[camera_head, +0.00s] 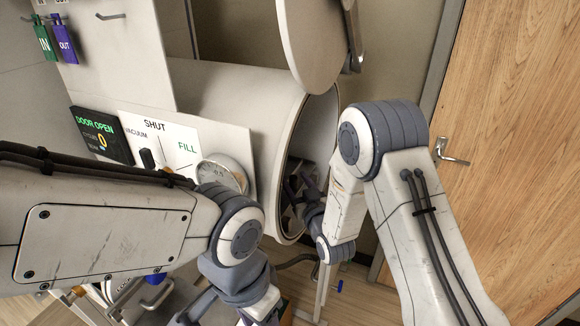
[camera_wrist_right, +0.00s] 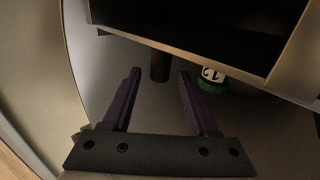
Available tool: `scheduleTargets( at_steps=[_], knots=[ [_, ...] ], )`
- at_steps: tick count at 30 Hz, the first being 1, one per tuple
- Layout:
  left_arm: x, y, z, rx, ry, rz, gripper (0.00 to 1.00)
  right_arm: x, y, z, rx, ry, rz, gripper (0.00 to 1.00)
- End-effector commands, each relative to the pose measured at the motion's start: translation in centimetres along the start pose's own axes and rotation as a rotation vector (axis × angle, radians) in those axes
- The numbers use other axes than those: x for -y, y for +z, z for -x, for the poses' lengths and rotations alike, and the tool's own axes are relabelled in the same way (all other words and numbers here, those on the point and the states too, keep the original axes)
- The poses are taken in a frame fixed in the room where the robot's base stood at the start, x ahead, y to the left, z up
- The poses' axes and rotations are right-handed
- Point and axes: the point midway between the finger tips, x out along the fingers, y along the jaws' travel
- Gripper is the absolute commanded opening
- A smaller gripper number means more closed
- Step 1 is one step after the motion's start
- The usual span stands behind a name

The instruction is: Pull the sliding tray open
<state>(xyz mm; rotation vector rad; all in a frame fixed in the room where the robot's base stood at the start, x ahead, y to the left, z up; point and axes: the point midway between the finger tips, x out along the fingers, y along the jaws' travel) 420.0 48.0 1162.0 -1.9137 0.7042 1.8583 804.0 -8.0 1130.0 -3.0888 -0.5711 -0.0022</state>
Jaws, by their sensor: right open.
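A pale-rimmed, dark tray-like box (camera_wrist_right: 190,58) crosses the top of the right wrist view; I take it to be the sliding tray. A short dark post (camera_wrist_right: 160,66) shows below its edge. My right gripper (camera_wrist_right: 159,76) is open, its two purple fingers pointing toward the box and post, with nothing visibly clamped. In the head view my right gripper (camera_head: 301,192) is inside the mouth of the white cylindrical chamber (camera_head: 240,92), partly hidden by shadow and my arm. The tray is hard to make out there.
The round chamber door (camera_head: 312,42) stands open above the mouth. A green item with a white label (camera_wrist_right: 211,78) lies beside the box. A panel (camera_head: 160,140) with a gauge (camera_head: 222,172) is on the left. A wooden door (camera_head: 520,130) is at right.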

Motion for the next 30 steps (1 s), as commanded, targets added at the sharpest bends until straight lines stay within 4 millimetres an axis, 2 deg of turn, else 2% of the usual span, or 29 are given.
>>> scheduleTargets(
  at_steps=[1,3,9,20,21,25,26,30],
  knots=[
    [-0.1,-0.1,0.8,0.000,0.000,0.000,0.55,0.0,-0.4,-1.0,0.000,0.000,0.000,0.59],
    [-0.1,-0.1,1.3,0.000,0.000,0.001,0.55,0.0,-0.3,-2.1,0.001,0.000,0.000,0.59],
    [-0.1,-0.1,2.0,0.000,0.000,0.001,0.55,0.0,-0.1,-4.3,0.001,0.000,0.000,0.59],
    [-0.1,-0.1,2.1,0.000,0.000,0.001,0.55,0.0,0.1,-4.9,0.002,0.001,0.000,0.59],
    [-0.1,-0.1,2.1,0.000,0.000,0.001,0.55,0.0,0.1,-4.9,0.002,0.001,0.000,0.56],
    [-0.1,-0.1,2.1,0.000,0.000,0.001,0.55,0.0,0.0,-4.9,0.002,0.001,0.000,0.06],
    [-0.1,-0.1,2.1,0.000,0.000,0.001,0.55,0.0,0.0,-4.9,0.002,0.001,0.000,0.00],
    [-0.1,-0.1,2.1,0.000,0.000,0.001,0.55,0.0,0.0,-4.9,0.002,0.001,0.000,0.00]
  ],
)
